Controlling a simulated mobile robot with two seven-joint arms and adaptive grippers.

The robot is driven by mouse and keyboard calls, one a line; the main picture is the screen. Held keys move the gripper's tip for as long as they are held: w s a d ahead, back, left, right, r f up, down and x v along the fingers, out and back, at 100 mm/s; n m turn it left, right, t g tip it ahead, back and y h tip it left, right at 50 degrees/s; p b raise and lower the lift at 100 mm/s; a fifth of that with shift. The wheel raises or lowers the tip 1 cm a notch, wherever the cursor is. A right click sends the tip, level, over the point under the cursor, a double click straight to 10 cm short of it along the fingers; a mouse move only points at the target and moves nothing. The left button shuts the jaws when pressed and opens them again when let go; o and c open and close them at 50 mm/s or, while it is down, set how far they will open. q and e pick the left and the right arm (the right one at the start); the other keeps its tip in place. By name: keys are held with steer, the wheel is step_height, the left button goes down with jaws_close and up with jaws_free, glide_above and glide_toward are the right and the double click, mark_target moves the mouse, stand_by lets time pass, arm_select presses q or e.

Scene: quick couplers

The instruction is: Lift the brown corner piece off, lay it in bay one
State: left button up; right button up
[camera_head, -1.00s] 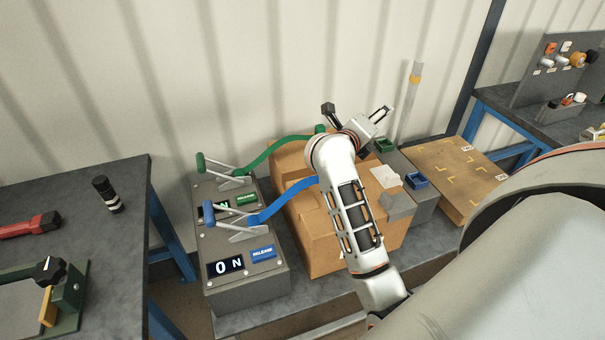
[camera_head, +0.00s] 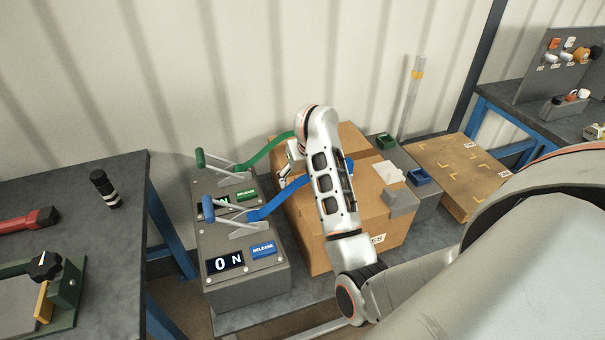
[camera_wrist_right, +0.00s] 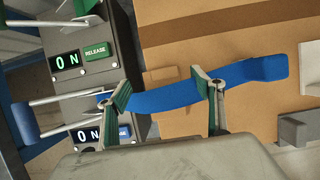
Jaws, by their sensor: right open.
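I cannot make out a distinct brown corner piece. A cardboard box (camera_head: 365,225) bears a grey corner piece (camera_head: 401,199) and a white one (camera_head: 388,172); both partly show at the right of the wrist view. A blue strap (camera_head: 280,193) and a green strap (camera_head: 262,153) run from the lever unit onto the box. My right gripper (camera_head: 290,165) is open over the box's left side, partly hidden by its arm. In the wrist view, its fingers (camera_wrist_right: 164,95) stand apart over the blue strap (camera_wrist_right: 160,97); contact is unclear. My left gripper is not in view.
The lever unit (camera_head: 245,288) has blue and green handles and displays reading 0 N. Small blue (camera_head: 419,178) and green (camera_head: 385,141) trays stand right of the box. A tan board (camera_head: 462,180) has yellow corner marks; its labels are unreadable. A dark bench (camera_head: 120,240) stands left.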

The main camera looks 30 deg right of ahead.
steer(key=shift+b+x, duration=0.3)
steer(key=shift+x, duration=1.15)
steer(key=c, duration=1.2)
steer(key=shift+c, duration=0.6)
steer(key=shift+r, duration=0.1)
steer(key=shift+r+p, duration=1.25)
steer(key=shift+r, duration=0.05)
steer(key=shift+r+p, duration=1)
steer(key=shift+r, duration=0.1)
